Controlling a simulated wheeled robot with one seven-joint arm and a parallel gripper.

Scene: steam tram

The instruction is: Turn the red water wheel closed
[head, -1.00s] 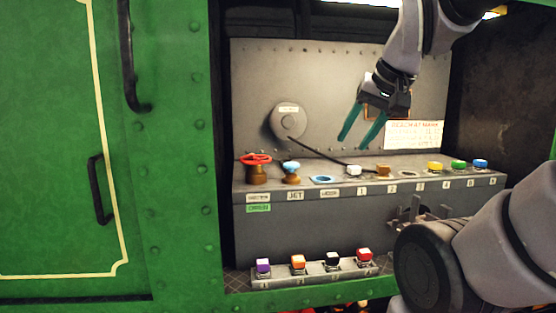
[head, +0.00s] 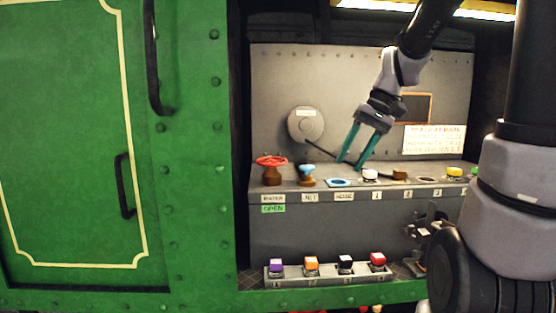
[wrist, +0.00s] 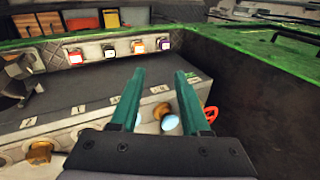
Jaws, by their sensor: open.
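The red water wheel (head: 271,161) sits on a brown stem at the left end of the grey console, above a label reading WATER and a green OPEN tag (head: 273,209). My gripper (head: 352,164) is open and empty, with teal fingers pointing down near the white button, to the right of the wheel and apart from it. In the wrist view the red wheel (wrist: 211,114) shows at the right, partly hidden behind the right finger of my gripper (wrist: 157,75).
A blue-topped JET valve (head: 307,170) stands between the wheel and my gripper. A blue ring (head: 340,182), a white button (head: 370,175) and a yellow button (head: 455,172) are along the console. A lower tray (head: 328,274) holds several coloured buttons. A dark rod slants from the round gauge.

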